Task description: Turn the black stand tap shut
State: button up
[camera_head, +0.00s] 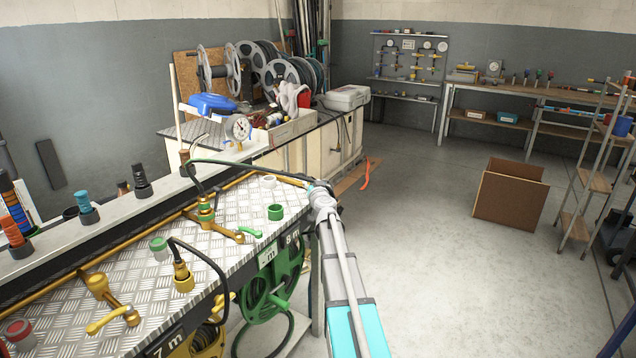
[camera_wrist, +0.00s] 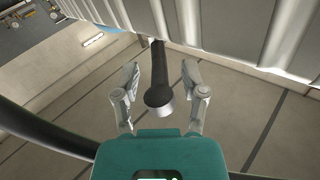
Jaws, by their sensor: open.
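My gripper (camera_wrist: 160,74) is open in the wrist view, its two grey fingers spread wide. A black rod-like part (camera_wrist: 157,92) with a pale round end stands between the fingers, with a gap on each side. I cannot tell whether it is part of the black stand tap, or how far it lies from the fingers in depth. In the head view my arm reaches over the right end of the metal bench, and my fingers cannot be made out. A black ringed fitting (camera_head: 142,182) stands on the ledge at the left; I cannot tell whether it is a tap.
A green hose reel (camera_head: 270,290) is below. Open floor with a cardboard box (camera_head: 508,198) is at the right.

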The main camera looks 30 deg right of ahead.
jog(key=shift+s, duration=0.15)
jog(key=v, duration=1.2)
jog(key=c, duration=0.4)
jog(key=shift+d+f+m, duration=0.1)
jog(key=shift+d+m, duration=0.2)
jog(key=shift+m, duration=0.1)
grip_shut()
jog(key=s+d+m+y+b, duration=0.1)
jog(key=d+m+y, duration=0.1)
jog(key=d+m, duration=0.2)
jog(key=s+d+f+m+t+y+b, duration=0.1)
jog(key=d+m, duration=0.2)
jog(key=m, duration=0.7)
jog(key=shift+d+f+m+y+b, duration=0.3)
jog(key=shift+d+y+b, duration=0.05)
jog(key=shift+d+y, duration=0.05)
